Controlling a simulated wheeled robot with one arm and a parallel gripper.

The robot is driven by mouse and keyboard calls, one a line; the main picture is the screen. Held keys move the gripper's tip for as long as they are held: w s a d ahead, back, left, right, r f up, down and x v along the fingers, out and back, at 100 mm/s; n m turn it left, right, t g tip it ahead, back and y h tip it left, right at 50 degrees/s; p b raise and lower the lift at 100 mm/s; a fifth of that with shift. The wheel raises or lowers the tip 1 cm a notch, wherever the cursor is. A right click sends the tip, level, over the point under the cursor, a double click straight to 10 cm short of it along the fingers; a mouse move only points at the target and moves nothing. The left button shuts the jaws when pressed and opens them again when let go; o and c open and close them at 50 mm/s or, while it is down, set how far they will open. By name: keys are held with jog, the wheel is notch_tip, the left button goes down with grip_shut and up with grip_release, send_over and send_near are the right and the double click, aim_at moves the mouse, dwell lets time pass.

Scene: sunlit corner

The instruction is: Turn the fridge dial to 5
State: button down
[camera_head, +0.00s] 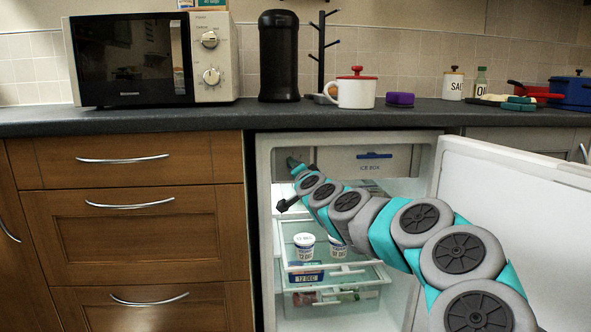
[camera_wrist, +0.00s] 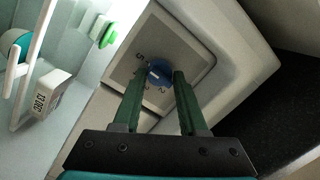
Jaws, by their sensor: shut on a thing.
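The blue fridge dial (camera_wrist: 159,72) sits on a grey panel (camera_wrist: 160,45) with numbers around it in the wrist view. A 5 is readable at the panel's left and a 2 near the fingers; the others are hard to read. A pale mark shows on the dial's face, but its exact setting is unclear. My gripper (camera_wrist: 160,76) has its two dark green fingers on either side of the dial, shut on it. In the head view my gripper (camera_head: 293,163) reaches into the upper left of the open fridge (camera_head: 263,230), and the dial is hidden there.
The fridge door (camera_head: 515,215) stands open at the right. The ice box (camera_head: 375,160) is right of my gripper. White tubs (camera_head: 304,246) stand on a glass shelf below my arm. The counter (camera_head: 220,117) runs above, carrying a microwave (camera_head: 130,60) and a mug (camera_head: 356,92).

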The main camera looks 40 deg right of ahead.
jog(key=shift+f, duration=0.1)
jog(key=shift+c, duration=2.4)
grip_release()
jog(key=shift+d, duration=0.1)
jog(key=v, duration=0.8)
jog(key=shift+w, duration=0.1)
